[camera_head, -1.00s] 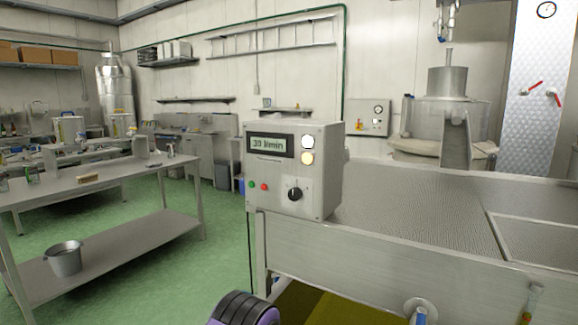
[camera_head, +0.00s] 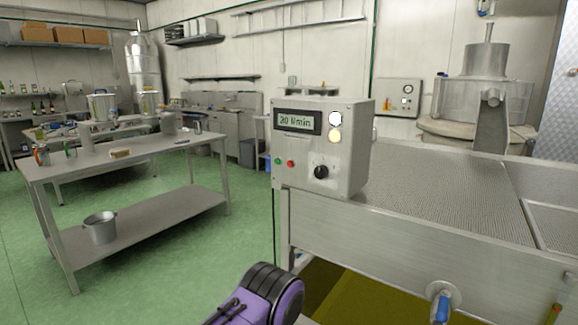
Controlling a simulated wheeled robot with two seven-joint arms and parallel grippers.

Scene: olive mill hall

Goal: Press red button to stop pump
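The red button (camera_head: 291,164) is a small round button low on the front of a grey control box (camera_head: 347,147). A green button (camera_head: 278,161) sits just left of it and a black knob (camera_head: 321,172) to its right. The box's display (camera_head: 297,122) appears to read 30 l/min. A white lamp (camera_head: 335,118) and a pale yellow lamp (camera_head: 334,135) are at the box's upper right. A purple and black part of my own arm shows at the bottom centre, below the box and apart from it. Neither gripper's fingers are in view.
The box stands at the left end of a steel tank with a perforated top (camera_head: 440,195). A blue-handled valve (camera_head: 442,305) sticks out of its front. A steel table (camera_head: 150,157) with a bucket (camera_head: 101,228) on its lower shelf stands left. Green floor (camera_head: 190,265) between them is clear.

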